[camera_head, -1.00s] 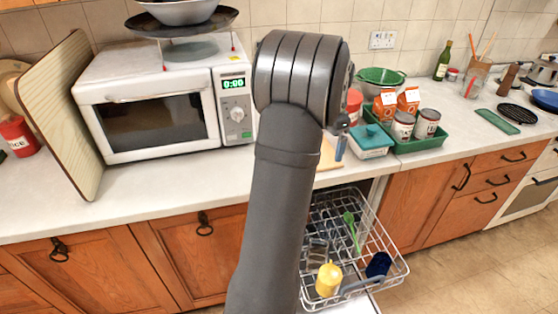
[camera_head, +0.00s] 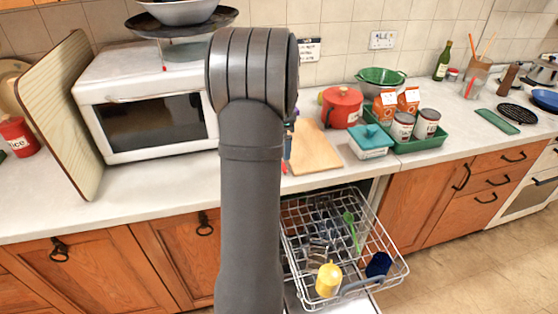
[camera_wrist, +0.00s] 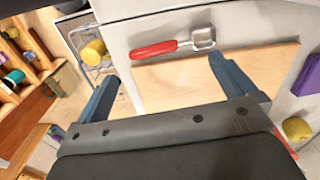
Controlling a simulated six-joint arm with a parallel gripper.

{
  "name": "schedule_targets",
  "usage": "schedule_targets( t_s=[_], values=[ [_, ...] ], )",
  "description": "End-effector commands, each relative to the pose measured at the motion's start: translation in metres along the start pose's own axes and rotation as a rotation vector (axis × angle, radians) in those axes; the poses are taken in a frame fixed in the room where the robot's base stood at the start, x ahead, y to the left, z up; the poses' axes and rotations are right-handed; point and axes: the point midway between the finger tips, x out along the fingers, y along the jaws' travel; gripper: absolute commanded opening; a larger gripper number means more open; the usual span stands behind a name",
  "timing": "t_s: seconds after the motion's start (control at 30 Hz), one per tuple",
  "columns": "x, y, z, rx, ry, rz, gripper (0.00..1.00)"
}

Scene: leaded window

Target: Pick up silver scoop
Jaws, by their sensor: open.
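The silver scoop (camera_wrist: 204,38) lies on the white counter in the wrist view, with its red handle (camera_wrist: 153,49) pointing left. It lies just beyond the edge of the wooden cutting board (camera_wrist: 180,88). My gripper (camera_wrist: 163,68) is open and empty, with its two blue-grey fingers apart. The fingertips are on the near side of the scoop in the picture, and the scoop is not between them. In the head view my arm hides most of the gripper and the scoop. The board (camera_head: 313,148) shows there right of my arm.
The dishwasher rack (camera_head: 378,222) is pulled out below the counter, with a yellow mug (camera_head: 328,279) in it. A red pot (camera_head: 342,106), a teal-lidded box (camera_head: 371,141) and a green tray (camera_head: 430,142) stand right of the board. The microwave (camera_head: 143,112) is on the left.

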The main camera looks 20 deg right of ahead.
Motion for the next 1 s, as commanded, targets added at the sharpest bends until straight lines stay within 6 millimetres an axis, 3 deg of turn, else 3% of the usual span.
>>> schedule_targets(
  t_s=[0.27, 0.53, 0.87, 1.0],
  values=[
    [0.022, 0.000, -0.001, 0.000, -0.001, 0.001, 1.00],
    [0.060, 0.001, -0.003, 0.001, 0.000, 0.001, 1.00],
    [0.068, 0.000, -0.003, 0.001, 0.002, -0.001, 1.00],
    [0.068, 0.000, -0.003, 0.001, 0.002, -0.001, 0.72]
  ],
)
